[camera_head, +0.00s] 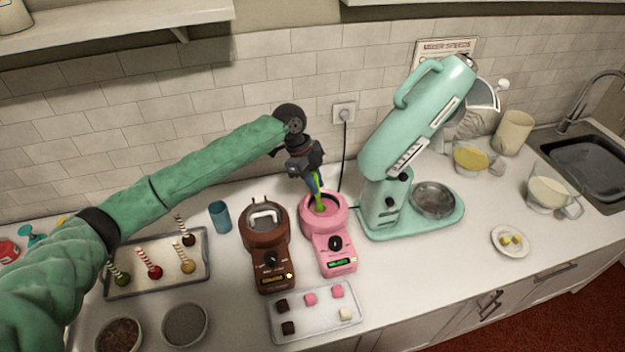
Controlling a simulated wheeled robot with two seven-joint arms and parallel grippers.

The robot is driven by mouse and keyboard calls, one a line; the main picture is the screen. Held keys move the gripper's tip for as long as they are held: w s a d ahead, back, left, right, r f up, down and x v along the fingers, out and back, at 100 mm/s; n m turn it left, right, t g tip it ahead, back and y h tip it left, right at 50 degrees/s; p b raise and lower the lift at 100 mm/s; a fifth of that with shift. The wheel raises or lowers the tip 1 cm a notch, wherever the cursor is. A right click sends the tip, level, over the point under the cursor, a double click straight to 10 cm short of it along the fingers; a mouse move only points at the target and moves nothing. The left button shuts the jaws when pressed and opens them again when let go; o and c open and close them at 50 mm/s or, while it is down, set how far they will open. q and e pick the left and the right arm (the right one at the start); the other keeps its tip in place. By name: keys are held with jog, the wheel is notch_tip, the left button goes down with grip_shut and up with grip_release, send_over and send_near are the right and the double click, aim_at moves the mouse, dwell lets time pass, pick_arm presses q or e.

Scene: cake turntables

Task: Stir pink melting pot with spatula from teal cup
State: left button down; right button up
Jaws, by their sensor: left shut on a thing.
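The pink melting pot (335,246) stands on the counter, left of the stand mixer. My left gripper (311,176) is above the pot and shut on a green spatula (319,199). The spatula points down, with its lower end inside the pot's bowl. Whether it touches the bottom cannot be seen. The teal cup (220,217) stands upright to the left, behind the brown melting pot, and no spatula shows in it. My right gripper is not in view.
A brown melting pot (267,250) stands just left of the pink one. A teal mixer (386,207) is close on the right. A tray of colored cubes (313,318) lies in front. A tray of cake pops (135,254) and bowls (185,324) are at left.

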pick_arm(q)
jog(key=shift+w+d, duration=0.15)
jog(key=shift+d, duration=0.1)
jog(key=shift+r, duration=2.3)
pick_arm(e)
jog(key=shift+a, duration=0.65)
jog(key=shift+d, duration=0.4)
pick_arm(q)
jog(key=shift+r, duration=0.15)
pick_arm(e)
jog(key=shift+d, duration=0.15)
